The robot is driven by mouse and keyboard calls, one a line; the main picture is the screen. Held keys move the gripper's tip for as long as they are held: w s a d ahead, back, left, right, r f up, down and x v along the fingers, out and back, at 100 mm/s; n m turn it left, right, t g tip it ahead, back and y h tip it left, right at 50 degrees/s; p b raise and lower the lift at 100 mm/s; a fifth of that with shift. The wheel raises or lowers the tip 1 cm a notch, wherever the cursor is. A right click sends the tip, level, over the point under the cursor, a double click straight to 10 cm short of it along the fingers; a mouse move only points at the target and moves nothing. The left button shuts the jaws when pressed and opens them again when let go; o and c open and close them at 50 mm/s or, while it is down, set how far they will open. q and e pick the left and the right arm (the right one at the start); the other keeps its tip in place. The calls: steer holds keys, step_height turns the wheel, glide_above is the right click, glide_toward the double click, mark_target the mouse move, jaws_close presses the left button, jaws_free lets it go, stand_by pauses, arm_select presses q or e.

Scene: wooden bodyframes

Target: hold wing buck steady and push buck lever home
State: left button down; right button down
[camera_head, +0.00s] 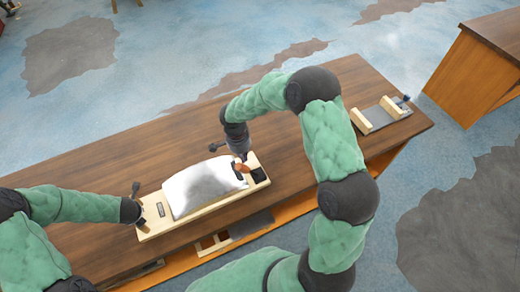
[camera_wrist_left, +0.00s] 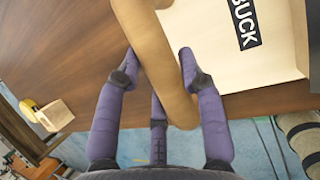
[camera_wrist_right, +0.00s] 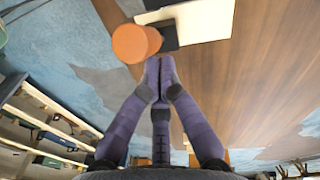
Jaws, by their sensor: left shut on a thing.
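The wing buck (camera_head: 190,222) is a pale wooden board on the table, with a puffy white piece (camera_head: 203,186) lying on it. Its black "BUCK" label shows in the left wrist view (camera_wrist_left: 244,22). My left gripper (camera_wrist_left: 160,72) has its fingers on both sides of a tan rounded wooden bar (camera_wrist_left: 165,70) at the buck's left end. The lever's orange-brown round knob (camera_wrist_right: 135,43) stands by a black block (camera_wrist_right: 170,35) at the buck's right end. My right gripper (camera_wrist_right: 160,65) has its fingertips together, empty, close to the knob. I cannot tell whether they touch it.
The brown wooden table (camera_head: 160,140) is mostly clear behind the buck. A grey fixture with pale wooden blocks (camera_head: 380,115) sits at the table's right end. A second wooden bench (camera_head: 475,70) stands at the far right.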

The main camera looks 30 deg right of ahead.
arm_select(q)
steer(key=shift+d, duration=0.15)
arm_select(e)
step_height(320, 180, up, 11)
steer(key=w, duration=0.2)
steer(key=shift+d+r, duration=0.2)
stand_by(0.5)
arm_select(q)
steer(key=c, duration=0.7)
jaws_free()
steer(key=shift+a, duration=0.2)
steer(key=shift+d+r, duration=0.1)
steer(key=v, duration=1.1)
steer(key=shift+s+r, duration=0.25)
steer(key=shift+r, duration=0.1)
